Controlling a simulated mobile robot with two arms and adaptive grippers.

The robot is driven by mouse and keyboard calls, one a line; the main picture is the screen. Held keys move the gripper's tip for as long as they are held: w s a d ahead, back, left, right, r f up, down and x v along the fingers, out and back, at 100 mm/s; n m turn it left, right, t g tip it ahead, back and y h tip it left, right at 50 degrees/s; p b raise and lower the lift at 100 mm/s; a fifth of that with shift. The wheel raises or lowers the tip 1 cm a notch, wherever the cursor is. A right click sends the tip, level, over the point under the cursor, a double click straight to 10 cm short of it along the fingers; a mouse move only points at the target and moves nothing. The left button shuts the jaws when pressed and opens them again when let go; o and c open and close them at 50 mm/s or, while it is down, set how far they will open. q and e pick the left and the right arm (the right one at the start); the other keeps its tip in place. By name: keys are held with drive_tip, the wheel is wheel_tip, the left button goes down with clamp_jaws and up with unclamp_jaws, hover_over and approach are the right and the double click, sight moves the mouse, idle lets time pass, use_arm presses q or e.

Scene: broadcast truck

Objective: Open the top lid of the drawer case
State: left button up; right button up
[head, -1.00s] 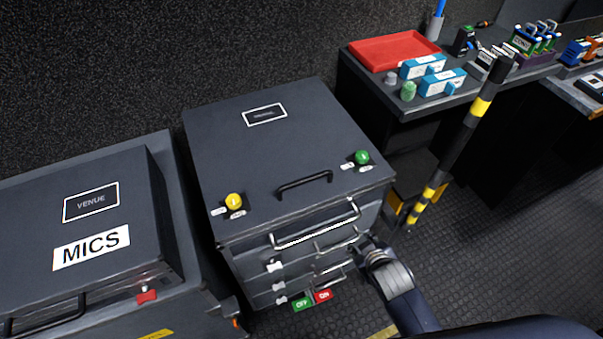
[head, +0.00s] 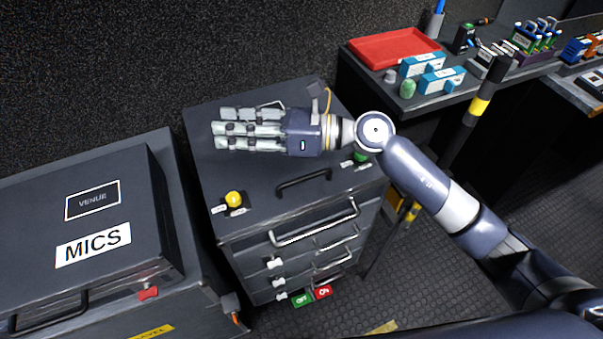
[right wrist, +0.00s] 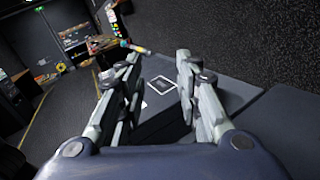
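The drawer case (head: 240,196) is dark grey, with drawers in its front. Its top lid is flat and looks closed, with a black handle (head: 304,181) near the front edge. My left gripper is not in view.
A MICS case (head: 120,260) stands close on the left. A desk with a red tray (head: 392,48) and small blue boxes (head: 440,80) is at the back right. The textured wall is behind.

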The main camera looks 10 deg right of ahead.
drive_tip(key=d+f+n+g+h, duration=0.3)
drive_tip(key=d+f+n+h, duration=0.1)
drive_tip(key=f+n+h, duration=0.25)
drive_tip(key=n+h, duration=0.2)
drive_tip(key=h, duration=0.4)
approach(298, 180)
drive_tip(key=p+x, duration=0.3)
drive_tip(key=x, duration=0.5)
drive_tip(key=shift+r, duration=0.1)
clamp_jaws()
